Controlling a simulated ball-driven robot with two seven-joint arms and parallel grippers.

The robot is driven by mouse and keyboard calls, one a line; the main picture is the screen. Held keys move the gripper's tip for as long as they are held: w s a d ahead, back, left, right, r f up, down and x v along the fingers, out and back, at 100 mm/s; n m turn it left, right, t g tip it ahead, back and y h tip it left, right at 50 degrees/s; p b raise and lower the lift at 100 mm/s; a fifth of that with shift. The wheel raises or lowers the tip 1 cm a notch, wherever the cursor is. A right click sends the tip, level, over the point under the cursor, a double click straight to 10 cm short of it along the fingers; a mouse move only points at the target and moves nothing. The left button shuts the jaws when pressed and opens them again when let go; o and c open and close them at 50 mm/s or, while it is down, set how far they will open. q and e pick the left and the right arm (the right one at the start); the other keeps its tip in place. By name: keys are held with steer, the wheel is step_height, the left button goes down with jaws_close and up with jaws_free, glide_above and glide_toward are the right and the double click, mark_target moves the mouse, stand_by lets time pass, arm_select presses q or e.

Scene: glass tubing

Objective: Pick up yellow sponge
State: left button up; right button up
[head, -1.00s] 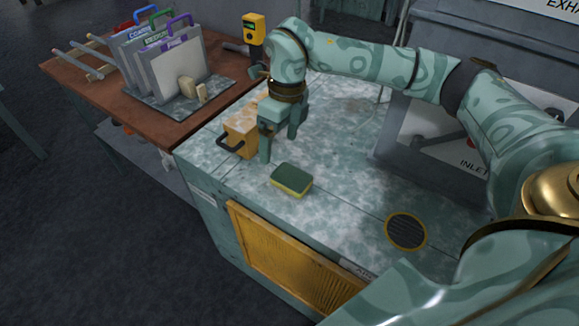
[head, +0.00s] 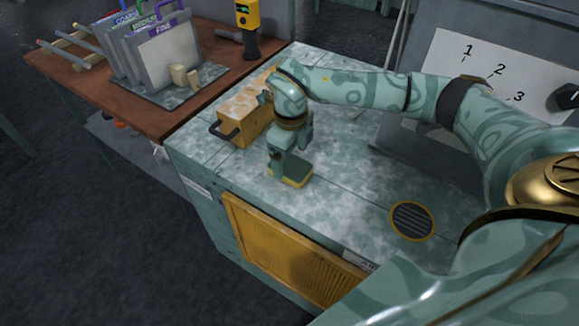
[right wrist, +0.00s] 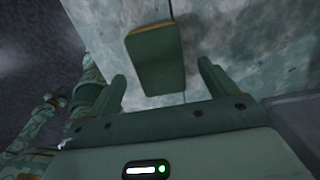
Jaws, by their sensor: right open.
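The sponge (head: 291,176) has a dark green top and a yellow lower layer. It lies flat on the pale, mottled bench top (head: 345,180). My right gripper (head: 289,166) is directly above it in the head view and hides part of it. In the right wrist view the sponge (right wrist: 155,58) shows ahead of the two fingers of my right gripper (right wrist: 162,88). The fingers are open, with the sponge's near end roughly in line with the gap between them. I cannot tell whether they touch it.
A wooden box (head: 243,112) with a dark handle stands behind the gripper. A round drain grille (head: 412,221) lies to the right. A brown table (head: 185,100) with upright labelled boards is at the back left. The bench's front edge is close to the sponge.

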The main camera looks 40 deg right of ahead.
step_height(320, 180, down, 3)
steer(key=shift+r, duration=0.1)
steer(key=c, duration=1.2)
steer(key=shift+o, duration=0.2)
steer(key=shift+r, duration=0.15)
steer(key=shift+r, duration=0.25)
step_height(320, 180, up, 2)
steer(key=shift+r+p, duration=0.15)
steer(key=shift+p, duration=0.25)
steer(key=s+a+r+p, duration=0.3)
steer(key=s+a+r, duration=0.3)
steer(key=a+r, duration=0.4)
steer(key=a, duration=0.2)
steer(key=shift+s+a, duration=0.15)
steer(key=shift+a, duration=0.2)
